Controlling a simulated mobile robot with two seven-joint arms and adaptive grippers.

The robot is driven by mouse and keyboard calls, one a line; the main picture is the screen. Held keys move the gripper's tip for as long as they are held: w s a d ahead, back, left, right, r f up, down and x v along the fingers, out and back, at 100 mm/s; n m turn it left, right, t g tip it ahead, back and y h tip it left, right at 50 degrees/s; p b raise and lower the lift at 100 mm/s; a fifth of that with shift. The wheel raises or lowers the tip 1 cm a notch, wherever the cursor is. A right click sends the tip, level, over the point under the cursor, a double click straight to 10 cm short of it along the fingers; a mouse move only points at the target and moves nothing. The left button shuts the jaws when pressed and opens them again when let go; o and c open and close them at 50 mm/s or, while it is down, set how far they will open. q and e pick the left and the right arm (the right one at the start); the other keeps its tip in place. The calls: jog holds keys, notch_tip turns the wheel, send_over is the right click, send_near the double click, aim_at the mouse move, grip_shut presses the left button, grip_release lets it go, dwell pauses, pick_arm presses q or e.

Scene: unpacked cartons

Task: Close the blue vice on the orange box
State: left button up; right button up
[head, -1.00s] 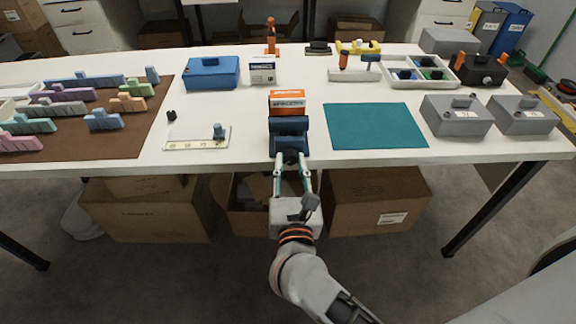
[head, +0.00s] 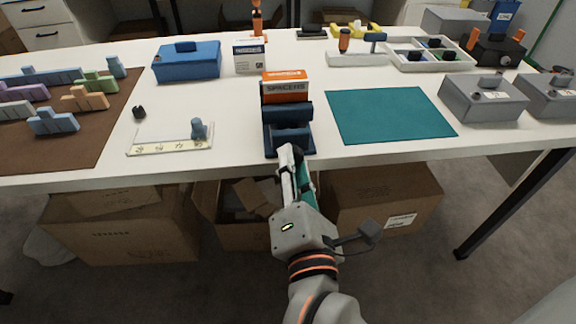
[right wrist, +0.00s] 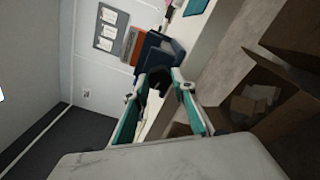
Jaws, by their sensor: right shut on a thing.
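The blue vice (head: 289,138) stands at the front edge of the white table. The orange box (head: 286,87) stands upright in it, its lower part hidden behind the vice's front jaw. I cannot tell whether the jaw touches it. My right gripper (head: 291,160) is at the near side of the vice, rolled so its fingers overlap in the head view. In the right wrist view the fingers (right wrist: 160,82) are shut on a dark handle (right wrist: 159,78) at the vice's front. The vice (right wrist: 158,52) and orange box (right wrist: 136,46) show beyond. My left gripper is not in view.
A teal mat (head: 389,115) lies right of the vice, with grey boxes (head: 483,100) farther right. A small white plate (head: 170,141) lies to the left. A blue box (head: 187,64) and a white carton (head: 249,59) stand behind. Cardboard boxes (head: 379,205) are under the table.

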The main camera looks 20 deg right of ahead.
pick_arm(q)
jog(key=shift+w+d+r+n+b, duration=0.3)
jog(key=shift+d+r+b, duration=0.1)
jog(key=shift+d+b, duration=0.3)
pick_arm(e)
jog(key=shift+m, duration=0.9)
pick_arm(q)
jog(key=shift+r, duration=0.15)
pick_arm(e)
jog(key=shift+r, duration=0.15)
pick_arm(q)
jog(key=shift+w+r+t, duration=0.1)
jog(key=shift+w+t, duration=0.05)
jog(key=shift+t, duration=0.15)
pick_arm(e)
jog(key=o, duration=1.1)
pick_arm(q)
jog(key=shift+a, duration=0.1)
pick_arm(e)
jog(key=v, duration=1.2)
